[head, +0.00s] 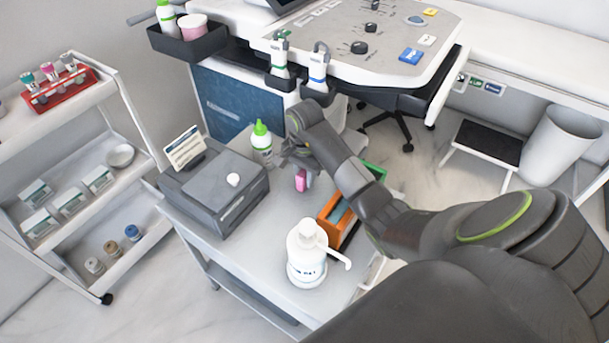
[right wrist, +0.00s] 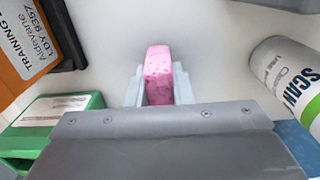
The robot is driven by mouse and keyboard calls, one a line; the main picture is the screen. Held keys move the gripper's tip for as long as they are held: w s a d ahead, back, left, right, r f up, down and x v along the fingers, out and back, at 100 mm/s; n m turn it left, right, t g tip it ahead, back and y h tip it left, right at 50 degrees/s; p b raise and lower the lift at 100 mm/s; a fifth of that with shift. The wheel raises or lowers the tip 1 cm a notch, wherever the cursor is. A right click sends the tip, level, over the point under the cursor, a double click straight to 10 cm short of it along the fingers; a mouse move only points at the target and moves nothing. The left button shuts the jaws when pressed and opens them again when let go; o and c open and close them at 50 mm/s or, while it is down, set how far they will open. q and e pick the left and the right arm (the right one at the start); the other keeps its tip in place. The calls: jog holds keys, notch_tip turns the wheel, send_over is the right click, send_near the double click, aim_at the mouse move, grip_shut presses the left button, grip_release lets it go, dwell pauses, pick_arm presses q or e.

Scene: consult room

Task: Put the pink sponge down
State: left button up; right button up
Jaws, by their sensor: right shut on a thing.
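The pink sponge (head: 301,181) shows below my right gripper (head: 297,163) in the head view, over the pale cart top (head: 265,262). In the right wrist view the sponge (right wrist: 158,75) is between the two light fingers of my right gripper (right wrist: 157,88), which is shut on it. Pale surface lies beyond the sponge; I cannot tell whether the sponge touches it. My arm hides part of the cart behind the gripper. My left gripper is not in view.
On the cart stand a green-capped bottle (head: 261,146), a grey box (head: 214,192), an orange holder (head: 335,228), a green box (head: 375,177) and a white pump bottle (head: 306,262). Bare cart top lies between the grey box and the orange holder.

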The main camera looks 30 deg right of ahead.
jog(key=shift+f, duration=0.1)
jog(key=o, duration=0.8)
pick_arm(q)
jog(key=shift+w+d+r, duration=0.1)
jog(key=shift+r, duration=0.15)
